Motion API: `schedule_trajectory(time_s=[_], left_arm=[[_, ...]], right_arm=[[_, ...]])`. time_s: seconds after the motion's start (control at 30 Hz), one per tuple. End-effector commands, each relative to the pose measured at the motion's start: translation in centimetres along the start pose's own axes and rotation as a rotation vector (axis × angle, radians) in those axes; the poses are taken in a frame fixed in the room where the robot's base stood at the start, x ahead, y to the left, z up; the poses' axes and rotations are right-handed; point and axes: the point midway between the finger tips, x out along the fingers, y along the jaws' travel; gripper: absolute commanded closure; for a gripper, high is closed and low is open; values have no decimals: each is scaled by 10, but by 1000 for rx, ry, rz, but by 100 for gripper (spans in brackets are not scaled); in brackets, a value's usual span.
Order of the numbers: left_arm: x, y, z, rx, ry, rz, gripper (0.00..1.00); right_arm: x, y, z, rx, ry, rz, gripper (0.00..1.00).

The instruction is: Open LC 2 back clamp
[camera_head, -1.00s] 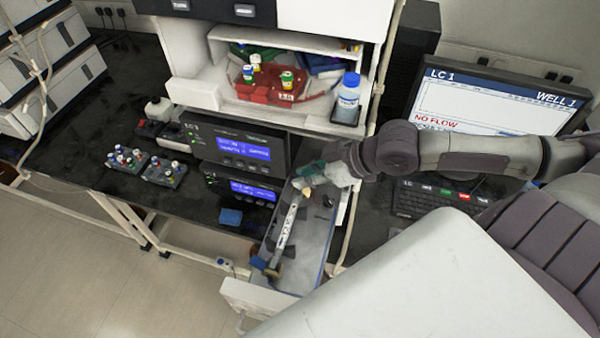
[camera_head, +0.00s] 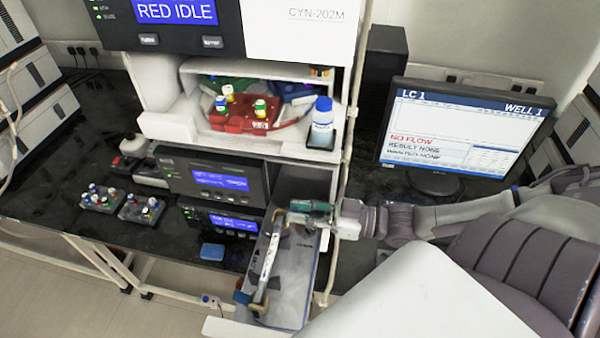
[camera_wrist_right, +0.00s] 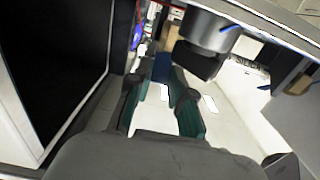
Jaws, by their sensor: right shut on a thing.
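The open LC 2 drawer (camera_head: 291,292) juts out below two stacked instrument units with blue displays. A long pale column (camera_head: 266,262) lies along the drawer. The tan front clamp (camera_head: 243,298) is at its near end. My right gripper (camera_head: 297,207) is at the column's far end, its teal fingers shut on the back clamp (camera_head: 283,217), which they partly cover. The right wrist view shows the two teal fingers (camera_wrist_right: 162,88) with a narrow gap; the held part is hard to make out there. A dark cylinder (camera_wrist_right: 205,40) stands just beyond them. My left gripper is not in view.
A shelf above holds a red tray (camera_head: 243,122) with vials and a blue-capped bottle (camera_head: 322,125). A monitor (camera_head: 460,130) reading NO FLOW stands at right. Two vial racks (camera_head: 101,199) and a blue block (camera_head: 212,252) are on the dark bench at left.

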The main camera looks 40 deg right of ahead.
Motion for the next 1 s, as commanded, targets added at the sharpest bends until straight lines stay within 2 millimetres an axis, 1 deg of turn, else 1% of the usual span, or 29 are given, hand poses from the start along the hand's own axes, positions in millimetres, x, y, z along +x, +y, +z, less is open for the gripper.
schedule_trajectory(time_s=[0.03, 0.53, 0.57, 0.7, 1.0], left_arm=[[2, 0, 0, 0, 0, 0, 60], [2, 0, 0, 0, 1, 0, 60], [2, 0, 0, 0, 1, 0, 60], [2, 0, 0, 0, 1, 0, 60], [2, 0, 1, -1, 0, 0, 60]], right_arm=[[-1, -1, 4, 3, 3, 0, 100], [-1, -1, 4, 3, 21, 0, 100], [-1, -1, 4, 3, 21, 0, 78], [-1, -1, 3, 2, 23, 0, 54], [-1, 0, 2, 0, 25, 0, 54]])
